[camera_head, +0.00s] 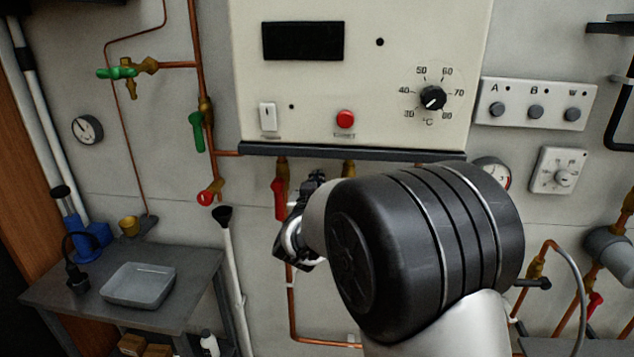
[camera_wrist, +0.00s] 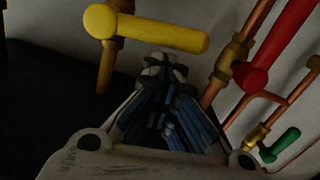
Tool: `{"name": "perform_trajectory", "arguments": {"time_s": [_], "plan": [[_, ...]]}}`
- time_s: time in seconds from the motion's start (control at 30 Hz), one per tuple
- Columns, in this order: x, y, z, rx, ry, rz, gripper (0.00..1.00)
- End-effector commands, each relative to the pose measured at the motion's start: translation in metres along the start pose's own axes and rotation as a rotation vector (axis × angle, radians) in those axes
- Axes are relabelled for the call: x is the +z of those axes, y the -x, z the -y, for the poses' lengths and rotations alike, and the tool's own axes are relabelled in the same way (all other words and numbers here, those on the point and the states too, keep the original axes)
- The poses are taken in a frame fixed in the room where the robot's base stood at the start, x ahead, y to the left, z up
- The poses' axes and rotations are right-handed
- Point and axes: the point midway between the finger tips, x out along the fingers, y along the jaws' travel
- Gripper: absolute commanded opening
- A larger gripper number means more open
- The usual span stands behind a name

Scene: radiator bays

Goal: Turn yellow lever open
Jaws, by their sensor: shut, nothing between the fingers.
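The yellow lever (camera_wrist: 155,30) shows at the top of the wrist view, lying nearly level across the picture with its free end to the right. Its left end meets a brass-yellow valve body (camera_wrist: 107,65) that runs downward. My gripper (camera_wrist: 160,62) is shut and empty, its fingertips just below the lever in that picture; I cannot tell whether they touch it. In the head view my gripper (camera_head: 303,212) is beneath the white boiler panel (camera_head: 385,75), and the yellow lever is not visible, likely hidden behind my arm.
A red lever (camera_wrist: 277,45) on a copper pipe is right of the yellow lever in the wrist view; a green handle (camera_wrist: 280,145) is lower right. In the head view another red lever (camera_head: 279,198) hangs close left of my gripper. A table (camera_head: 185,310) with a tray stands lower left.

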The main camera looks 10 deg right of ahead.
Motion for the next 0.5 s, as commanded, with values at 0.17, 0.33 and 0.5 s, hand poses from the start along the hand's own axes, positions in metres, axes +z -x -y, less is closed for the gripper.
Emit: {"name": "perform_trajectory", "arguments": {"time_s": [0.17,0.33,0.5], "plan": [[-0.0003,0.0001,-0.0001,0.0,0.0,0.0,0.0],[0.0005,0.0001,0.0005,0.001,0.013,0.001,0.0],[0.0029,0.0,0.002,0.003,0.051,0.001,0.0]]}}
